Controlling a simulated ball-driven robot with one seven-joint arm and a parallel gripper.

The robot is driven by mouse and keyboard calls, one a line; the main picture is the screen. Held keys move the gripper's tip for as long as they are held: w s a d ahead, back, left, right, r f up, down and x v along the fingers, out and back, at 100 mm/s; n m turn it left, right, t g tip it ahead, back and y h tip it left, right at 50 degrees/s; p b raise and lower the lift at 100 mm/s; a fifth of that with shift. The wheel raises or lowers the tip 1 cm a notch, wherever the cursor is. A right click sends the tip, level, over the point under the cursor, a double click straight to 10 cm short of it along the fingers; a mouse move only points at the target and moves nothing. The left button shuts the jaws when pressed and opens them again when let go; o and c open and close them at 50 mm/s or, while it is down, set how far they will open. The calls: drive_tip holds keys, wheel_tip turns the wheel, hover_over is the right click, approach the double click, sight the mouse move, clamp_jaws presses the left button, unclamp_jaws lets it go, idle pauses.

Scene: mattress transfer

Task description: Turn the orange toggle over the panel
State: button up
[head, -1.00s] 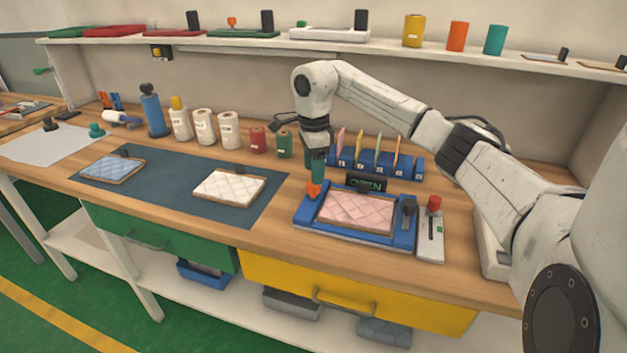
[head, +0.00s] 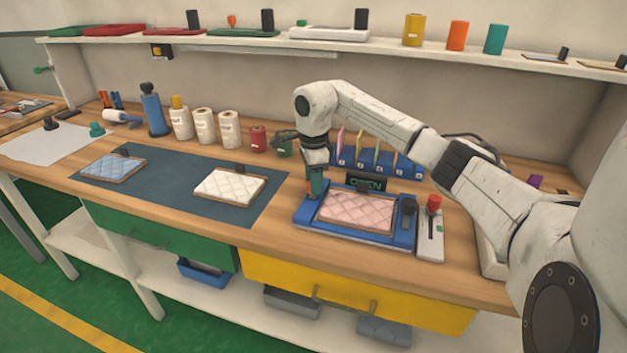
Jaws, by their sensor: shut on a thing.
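The pink quilted panel (head: 357,211) lies flat in a blue frame (head: 312,229). The orange toggle (head: 308,187) is at the frame's left side, and only a sliver of it shows past my gripper. My gripper (head: 314,192) points down over that spot, at the panel's left edge, with its jaws shut on the toggle. The fingers hide most of the toggle, so I cannot tell exactly which way it is turned. A dark sign reading OPEN (head: 366,182) stands behind the panel.
A black clamp (head: 408,208) is on the frame's right side, beside a white control box with a red knob (head: 432,226). A blue rack with upright cards (head: 376,163) stands behind. White (head: 229,187) and blue quilted panels (head: 113,167) lie on a dark mat to the left.

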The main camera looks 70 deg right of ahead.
drive_tip(key=c, duration=0.4)
drive_tip(key=shift+c, duration=0.2)
drive_tip(key=m+p, duration=0.1)
drive_tip(key=m, duration=0.2)
drive_tip(key=shift+r, duration=0.15)
drive_tip(key=m+p, duration=0.2)
drive_tip(key=m, duration=0.2)
drive_tip(key=shift+m, duration=0.3)
drive_tip(key=m+p, duration=0.2)
drive_tip(key=m, duration=0.3)
drive_tip(key=m+p, duration=0.3)
drive_tip(key=m, duration=0.2)
drive_tip(key=shift+m, duration=0.3)
